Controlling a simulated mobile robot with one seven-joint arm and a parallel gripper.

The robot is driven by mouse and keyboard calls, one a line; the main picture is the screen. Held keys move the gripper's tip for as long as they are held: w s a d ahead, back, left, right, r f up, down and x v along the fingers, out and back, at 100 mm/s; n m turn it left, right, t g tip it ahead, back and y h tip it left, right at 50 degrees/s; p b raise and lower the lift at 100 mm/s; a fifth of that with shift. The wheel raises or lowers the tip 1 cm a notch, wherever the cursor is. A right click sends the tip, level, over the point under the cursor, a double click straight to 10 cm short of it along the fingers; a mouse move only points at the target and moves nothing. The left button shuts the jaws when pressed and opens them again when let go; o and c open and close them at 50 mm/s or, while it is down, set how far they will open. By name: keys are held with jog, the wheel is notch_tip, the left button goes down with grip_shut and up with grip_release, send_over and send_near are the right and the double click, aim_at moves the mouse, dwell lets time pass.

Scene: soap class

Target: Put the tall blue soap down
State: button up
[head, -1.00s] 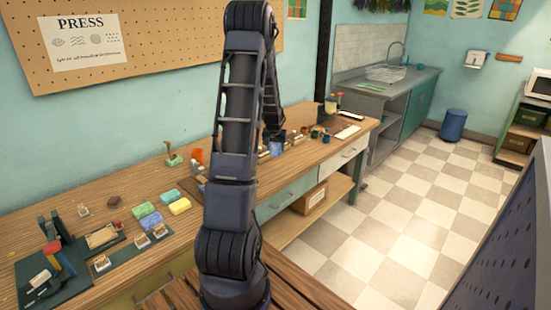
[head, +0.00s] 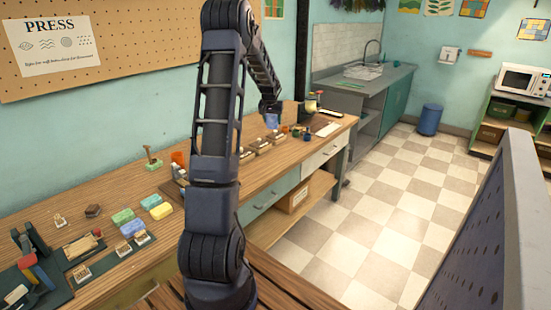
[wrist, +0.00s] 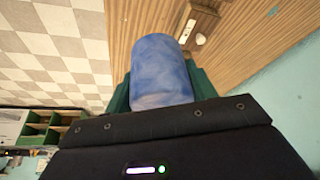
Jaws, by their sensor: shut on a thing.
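The tall blue soap (wrist: 162,70) is a mottled blue cylinder in the wrist view. My gripper (wrist: 160,88) is shut on it, with green fingers on both sides. In the head view, the blue soap (head: 272,121) hangs below my gripper (head: 271,109) over the far part of the long wooden bench (head: 105,212). I cannot tell whether its lower end touches anything.
Wooden trays (head: 263,146) with small items stand on the bench near the soap. Dark and coloured jars (head: 297,132) are to its right. Green, blue and yellow blocks (head: 161,210) lie on the nearer bench. A pegboard panel (head: 490,235) stands at right.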

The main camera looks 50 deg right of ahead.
jog(key=d+f, duration=0.1)
jog(key=f, duration=0.5)
jog(key=d+f, duration=0.1)
jog(key=f, duration=0.6)
jog(key=d+f, duration=0.1)
jog(key=f, duration=0.6)
jog(key=shift+s+d, duration=0.3)
jog(key=shift+s, duration=0.1)
jog(key=shift+f, duration=0.1)
jog(key=o, duration=1.1)
